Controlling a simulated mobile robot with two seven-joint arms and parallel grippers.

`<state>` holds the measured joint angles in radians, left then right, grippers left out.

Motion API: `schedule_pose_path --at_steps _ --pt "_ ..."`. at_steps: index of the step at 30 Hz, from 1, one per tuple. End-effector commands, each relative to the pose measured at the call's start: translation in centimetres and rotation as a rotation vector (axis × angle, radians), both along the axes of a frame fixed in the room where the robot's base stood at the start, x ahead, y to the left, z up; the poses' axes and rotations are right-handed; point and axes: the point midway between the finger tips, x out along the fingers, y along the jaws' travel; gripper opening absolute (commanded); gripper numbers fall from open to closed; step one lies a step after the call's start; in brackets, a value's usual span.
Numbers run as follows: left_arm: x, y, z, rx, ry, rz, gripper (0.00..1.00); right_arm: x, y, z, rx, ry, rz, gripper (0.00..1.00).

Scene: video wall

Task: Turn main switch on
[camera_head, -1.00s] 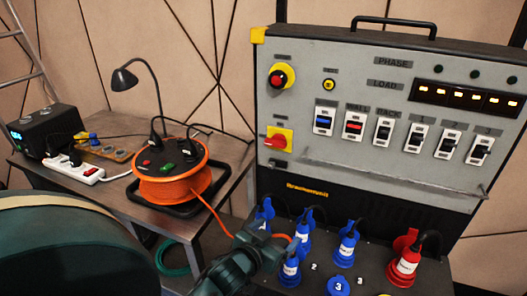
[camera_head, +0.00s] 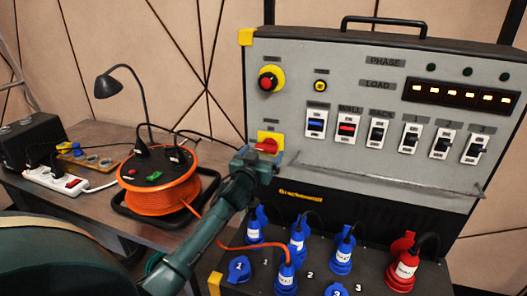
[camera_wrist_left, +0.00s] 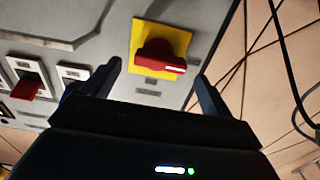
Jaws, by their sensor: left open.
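The red rotary switch (camera_head: 267,145) sits on a yellow plate at the left of the grey power panel (camera_head: 300,90), below a red and yellow mushroom button (camera_head: 270,78). My left gripper (camera_head: 260,156) is at the switch's lower edge in the head view and partly covers it. In the left wrist view, the red switch (camera_wrist_left: 160,57) lies between the two spread fingers of my open left gripper (camera_wrist_left: 158,71). Its handle lies roughly level, with a white mark at one end. I cannot tell whether a finger touches it. My right gripper is not in view.
Several rocker switches (camera_head: 378,132) and lit load lamps (camera_head: 463,97) are to the right on the panel. A metal rail (camera_head: 400,178) crosses below them. Blue plugs (camera_head: 298,235) and a red plug (camera_head: 405,265) stand underneath. An orange cable reel (camera_head: 160,190) is on the left table.

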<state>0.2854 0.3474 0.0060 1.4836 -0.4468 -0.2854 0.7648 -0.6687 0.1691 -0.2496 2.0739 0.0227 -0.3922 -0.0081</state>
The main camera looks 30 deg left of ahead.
Motion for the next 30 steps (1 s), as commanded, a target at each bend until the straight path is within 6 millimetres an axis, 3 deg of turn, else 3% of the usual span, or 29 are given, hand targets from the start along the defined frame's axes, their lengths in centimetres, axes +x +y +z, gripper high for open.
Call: schedule_pose_path --at_steps 6,16,30 --pt "1.7 0.4 0.0 0.001 0.0 0.0 0.85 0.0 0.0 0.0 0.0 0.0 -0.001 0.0" --pt "1.9 0.4 -0.1 0.0 0.001 -0.001 0.85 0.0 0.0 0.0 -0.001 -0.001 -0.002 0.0" --pt "1.9 0.4 -0.1 0.0 0.001 -0.001 0.47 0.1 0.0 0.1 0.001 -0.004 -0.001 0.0"
